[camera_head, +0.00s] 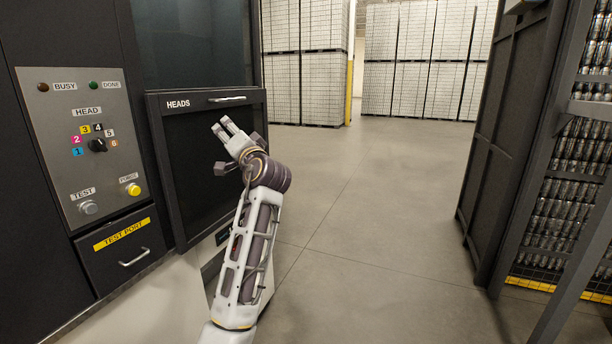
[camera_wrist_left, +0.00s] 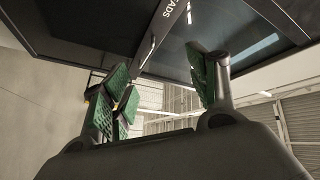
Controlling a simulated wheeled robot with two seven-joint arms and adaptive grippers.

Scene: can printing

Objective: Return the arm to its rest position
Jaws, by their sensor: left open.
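My left arm comes up from the bottom centre in the head view. My left gripper (camera_head: 229,129) is in front of the panel marked HEADS (camera_head: 205,155), below its top handle (camera_head: 227,99). In the left wrist view, the gripper (camera_wrist_left: 165,90) has its green-padded fingers spread apart with nothing between them. The edge of the HEADS panel (camera_wrist_left: 160,30) passes behind the fingers there. I cannot tell from these views whether the gripper touches the panel. My right gripper is not in view.
A control panel (camera_head: 60,150) with a head dial (camera_head: 97,145) and buttons stands at the left. Below it is the TEST PORT drawer (camera_head: 120,246). Racks of cans (camera_head: 575,190) stand at the right, stacked pallets (camera_head: 420,60) at the back. The floor (camera_head: 370,210) between is clear.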

